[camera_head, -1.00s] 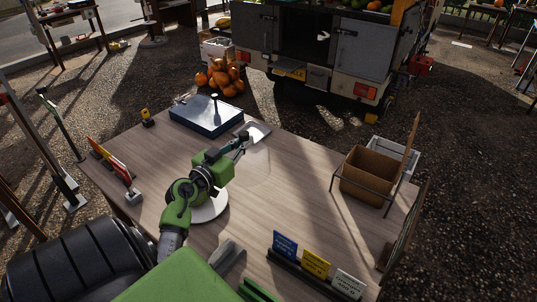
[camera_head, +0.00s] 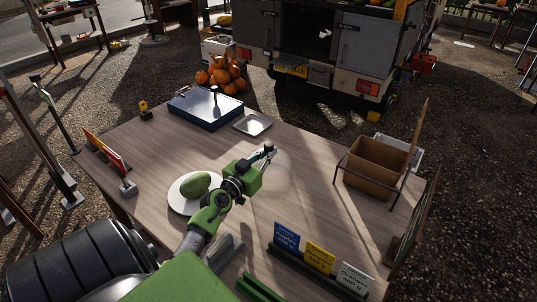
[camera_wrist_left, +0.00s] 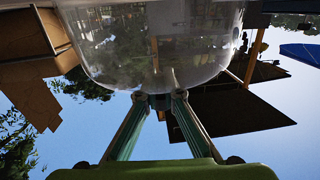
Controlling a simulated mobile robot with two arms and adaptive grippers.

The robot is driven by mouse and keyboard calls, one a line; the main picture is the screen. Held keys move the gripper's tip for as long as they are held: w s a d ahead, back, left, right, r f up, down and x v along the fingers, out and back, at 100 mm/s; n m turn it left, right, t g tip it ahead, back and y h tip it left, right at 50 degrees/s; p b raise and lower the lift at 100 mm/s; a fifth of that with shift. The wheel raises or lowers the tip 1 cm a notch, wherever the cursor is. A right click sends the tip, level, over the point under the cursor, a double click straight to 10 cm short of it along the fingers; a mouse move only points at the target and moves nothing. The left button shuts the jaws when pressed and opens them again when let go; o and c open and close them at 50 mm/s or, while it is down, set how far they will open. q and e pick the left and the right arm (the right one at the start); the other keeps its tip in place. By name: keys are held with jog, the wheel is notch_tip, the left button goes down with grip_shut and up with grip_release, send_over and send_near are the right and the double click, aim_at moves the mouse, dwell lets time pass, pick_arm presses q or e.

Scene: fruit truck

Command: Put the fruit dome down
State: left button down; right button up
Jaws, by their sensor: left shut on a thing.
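The clear fruit dome (camera_head: 276,172) is faint in the head view, to the right of the plate. My left gripper (camera_head: 268,152) is shut on its knob. In the left wrist view the dome (camera_wrist_left: 150,45) fills the upper middle and the fingertips (camera_wrist_left: 160,99) meet at its knob. A green fruit (camera_head: 195,185) lies uncovered on a round white plate (camera_head: 180,203) at the left of the table. I cannot tell whether the dome's rim touches the table. My right gripper is not in view.
On the wooden table (camera_head: 310,205) stand a blue scale (camera_head: 205,108), a small metal tray (camera_head: 252,124), a cardboard box (camera_head: 372,165) in a wire stand, and several price signs (camera_head: 318,260) at the front. The table between dome and box is clear.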

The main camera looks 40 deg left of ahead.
pick_arm(q)
jog(key=shift+f, duration=0.1)
jog(key=c, duration=2.2)
grip_release()
jog(key=shift+r, duration=0.25)
jog(key=v, duration=1.2)
jog(key=shift+f, duration=0.15)
